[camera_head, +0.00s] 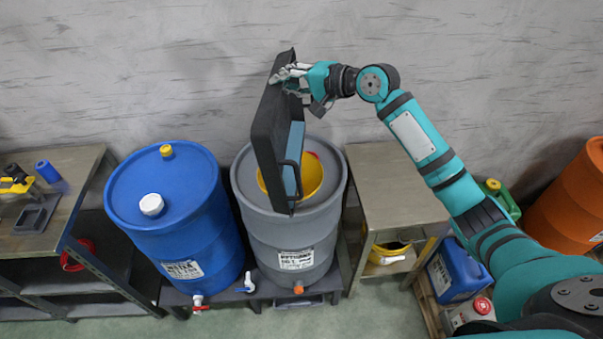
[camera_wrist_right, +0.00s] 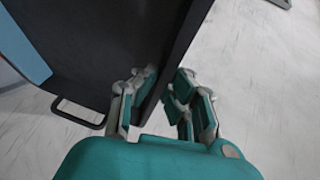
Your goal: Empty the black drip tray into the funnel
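The black drip tray (camera_head: 268,125) is tipped steeply on its side above the grey drum (camera_head: 290,228). Its lower end is in front of the yellow funnel (camera_head: 313,176), which sits on the drum top and is partly hidden by the tray. A flat light-blue area (camera_head: 291,160) shows on the tray's inner side; I cannot tell if it is liquid. My right gripper (camera_head: 292,79) is at the tray's upper end. In the wrist view, the right gripper's fingers (camera_wrist_right: 155,97) lie on both sides of the tray wall (camera_wrist_right: 176,55), shut on it. My left gripper is out of view.
A blue drum (camera_head: 170,215) with white and yellow caps stands left of the grey drum. A metal side table (camera_head: 395,188) stands close on the right. A workbench (camera_head: 75,170) is at the far left, and an orange drum (camera_head: 575,200) at the far right. The wall is close behind.

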